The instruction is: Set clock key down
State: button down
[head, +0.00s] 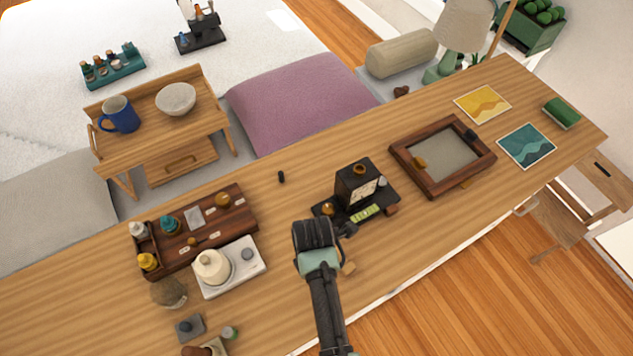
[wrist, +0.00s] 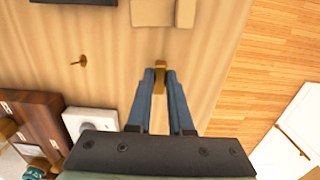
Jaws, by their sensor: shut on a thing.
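My gripper (wrist: 160,72) is shut on the clock key (wrist: 159,66), a small brass-brown piece between the two blue-grey fingertips. Most of its length is hidden by the fingers and the viewing angle. I cannot tell whether it touches the wooden table (wrist: 110,40). In the head view, my gripper (head: 347,230) is over the table just in front of the black clock (head: 357,184) and its dark base (head: 384,200). The key cannot be made out in the head view.
A small brass piece (wrist: 80,62) lies on the table to the left in the wrist view. A pale wooden block (head: 348,268) is close to my gripper. The dark organizer (head: 205,238) and white scale (head: 252,254) stand left; a wooden frame (head: 480,178) lies right.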

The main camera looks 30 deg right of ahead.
jog(key=c, duration=0.8)
grip_release()
jog(key=shift+f, duration=0.1)
